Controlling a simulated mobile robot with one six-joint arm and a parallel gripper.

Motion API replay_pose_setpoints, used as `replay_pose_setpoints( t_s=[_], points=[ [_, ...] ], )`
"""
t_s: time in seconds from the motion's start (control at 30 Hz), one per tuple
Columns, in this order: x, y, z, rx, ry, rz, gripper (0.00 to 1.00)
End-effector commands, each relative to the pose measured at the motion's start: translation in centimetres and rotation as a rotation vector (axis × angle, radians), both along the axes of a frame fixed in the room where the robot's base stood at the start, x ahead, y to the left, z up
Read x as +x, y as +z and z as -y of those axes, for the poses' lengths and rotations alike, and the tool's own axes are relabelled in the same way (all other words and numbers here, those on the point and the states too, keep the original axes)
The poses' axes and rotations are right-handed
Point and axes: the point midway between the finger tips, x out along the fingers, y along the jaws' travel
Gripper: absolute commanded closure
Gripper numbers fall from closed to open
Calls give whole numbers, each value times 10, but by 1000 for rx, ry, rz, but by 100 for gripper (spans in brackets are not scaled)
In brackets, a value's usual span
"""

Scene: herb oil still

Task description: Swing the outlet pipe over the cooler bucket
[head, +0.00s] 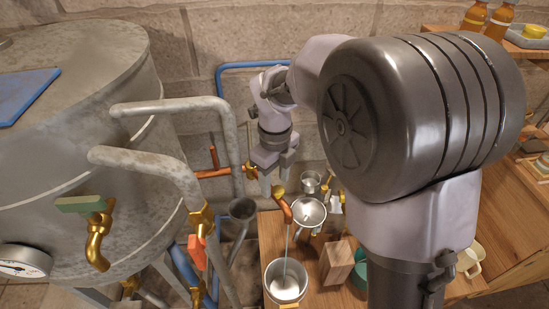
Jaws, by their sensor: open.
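A short copper-coloured outlet pipe (283,209) with brass fittings stands near the middle, tilted down toward the front. A thin pale stream runs from its lower end into a grey metal bucket (286,282) with whitish liquid in the bottom. I cannot tell whether this is the cooler bucket. My gripper (277,182) points down just above and behind the pipe, its jaws apart and empty. It looks apart from the pipe, but the depth is hard to judge. The pipe's far end and mounting are partly hidden by my gripper and the fittings.
A big metal still (75,150) with grey pipes fills the left. A metal funnel (308,212), a wooden block (337,262) and a teal item (360,270) crowd the wooden table right of the bucket. A red-handled copper valve (214,172) is left of my gripper.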

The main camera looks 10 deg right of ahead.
Motion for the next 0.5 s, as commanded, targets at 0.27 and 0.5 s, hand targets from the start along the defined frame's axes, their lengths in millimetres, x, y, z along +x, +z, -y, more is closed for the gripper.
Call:
replay_pose_setpoints(
  t_s=[0.27, 0.5],
  points=[
    [1, 101, -1, 1, 0, 4, 50],
    [1, 148, -1, 1, 2, 1, 50]
  ],
)
